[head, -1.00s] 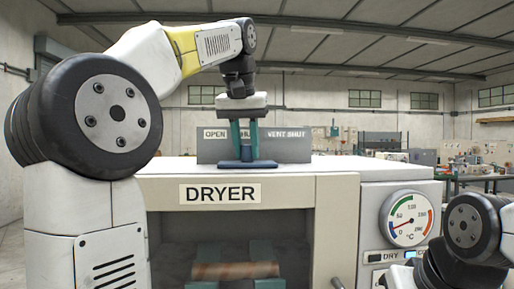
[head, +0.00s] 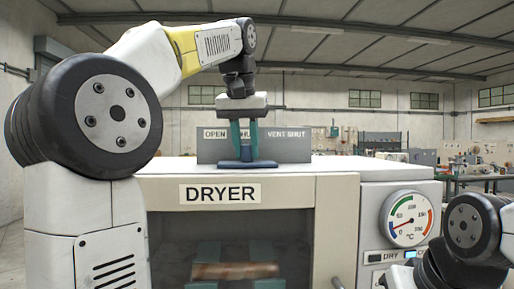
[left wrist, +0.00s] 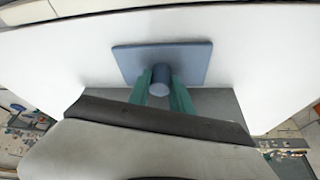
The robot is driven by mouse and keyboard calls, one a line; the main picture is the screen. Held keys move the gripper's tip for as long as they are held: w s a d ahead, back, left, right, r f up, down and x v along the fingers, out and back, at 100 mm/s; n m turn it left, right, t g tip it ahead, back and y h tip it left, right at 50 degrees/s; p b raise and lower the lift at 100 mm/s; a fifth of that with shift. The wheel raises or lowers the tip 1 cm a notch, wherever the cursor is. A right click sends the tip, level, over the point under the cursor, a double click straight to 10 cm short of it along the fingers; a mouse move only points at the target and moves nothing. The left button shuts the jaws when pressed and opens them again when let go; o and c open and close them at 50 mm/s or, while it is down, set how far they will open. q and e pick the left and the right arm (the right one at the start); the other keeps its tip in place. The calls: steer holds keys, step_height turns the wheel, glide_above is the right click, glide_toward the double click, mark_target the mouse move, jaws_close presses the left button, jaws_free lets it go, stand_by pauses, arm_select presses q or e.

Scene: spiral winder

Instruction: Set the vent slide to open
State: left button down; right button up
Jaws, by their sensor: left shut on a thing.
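The vent slide is a flat blue plate (head: 247,165) with an upright round knob, on top of the dryer (head: 334,168). The plate also shows in the left wrist view (left wrist: 195,60). My left gripper (head: 245,152) points down from above, its green fingers shut on the knob (left wrist: 160,80). Behind the slide stands a grey label board (head: 285,156) with "OPEN" at its left and "VENT SHUT" at its right. The gripper covers the middle of the board. The slide sits in front of the board's centre, between these labels. My right gripper is not in view.
The dryer front has a window with a brownish roll (head: 235,270) inside. A temperature dial (head: 406,219) and a "DRY" panel (head: 392,257) are at the right. Benches with clutter stand behind at the right. The white dryer top beside the slide is clear.

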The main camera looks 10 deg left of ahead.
arm_select(q)
glide_above(215, 166)
steer(key=s, duration=0.3)
steer(key=shift+d, duration=0.15)
steer(key=c, duration=1.1)
jaws_free()
steer(key=shift+a, duration=0.2)
steer(key=shift+c, duration=0.2)
steer(key=shift+d, duration=0.1)
steer(key=shift+r, duration=0.2)
steer(key=v, duration=0.7)
steer(key=shift+s+r, duration=0.2)
steer(key=shift+s, duration=0.05)
